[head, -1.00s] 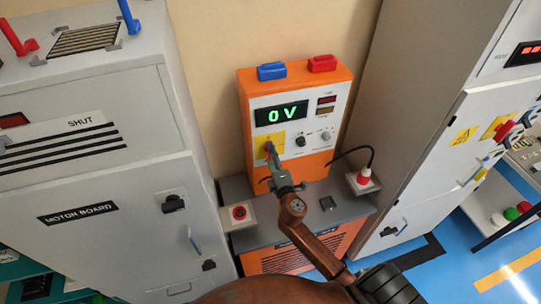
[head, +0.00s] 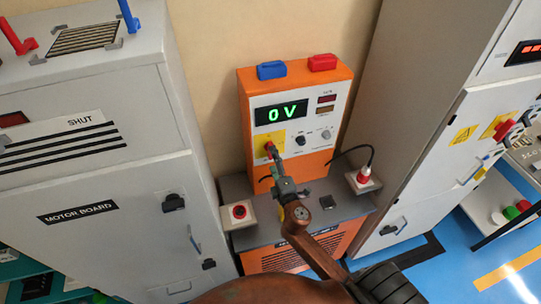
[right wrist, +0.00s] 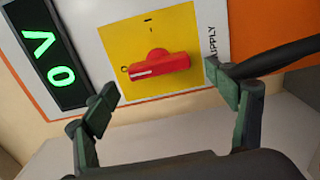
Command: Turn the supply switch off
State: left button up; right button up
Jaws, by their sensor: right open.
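The supply switch (right wrist: 157,65) is a red rotary handle on a yellow plate (right wrist: 118,35), marked SUPPLY at its side. Its white line points at the O mark, away from the I mark. In the head view the switch (head: 269,147) sits on the front of the orange power unit (head: 337,95), whose green display (head: 281,112) reads 0 V. My right gripper (right wrist: 163,88) is open and empty in front of the switch, its fingers apart from the handle. In the head view the right gripper (head: 275,171) is just below the switch. My left gripper is not in view.
A grey motor board cabinet (head: 95,175) stands at the left and another grey cabinet (head: 415,120) at the right.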

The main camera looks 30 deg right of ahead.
jog(key=v, duration=0.8)
jog(key=shift+s, duration=0.3)
